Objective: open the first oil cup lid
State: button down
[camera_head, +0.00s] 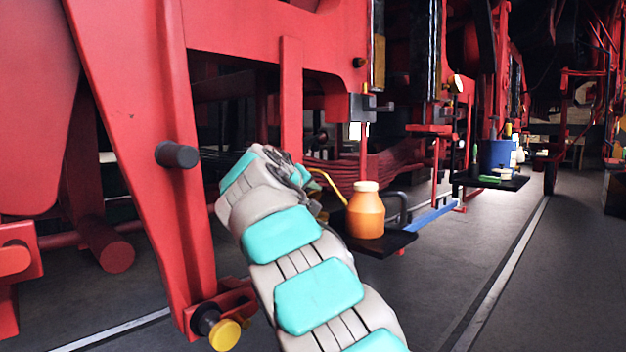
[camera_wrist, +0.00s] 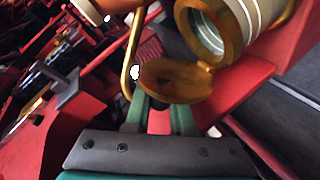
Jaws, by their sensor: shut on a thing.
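In the wrist view a brass oil cup (camera_wrist: 207,35) shows its round open mouth with a pale ring inside. Its brass lid (camera_wrist: 175,80) is a disc standing swung away from the mouth, still next to the cup's rim. My gripper (camera_wrist: 160,105) has its two green fingers at the lid's lower edge, shut on the lid; the exact contact is partly hidden. In the head view my gripper (camera_head: 302,180) is at the end of my arm by the red frame, and the cup and lid are hidden behind it.
An orange oil can (camera_head: 366,212) with a thin spout stands on a dark shelf (camera_head: 390,243) just right of my gripper. A red frame leg (camera_head: 150,150) with a black knob is left of my arm. Another shelf with a blue container (camera_head: 495,158) stands farther right. The floor at right is clear.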

jog(key=shift+a, duration=0.1)
dwell(0.3)
jog(key=c, duration=0.8)
grip_release()
jog(key=shift+o, duration=0.2)
jog(key=shift+f, duration=0.15)
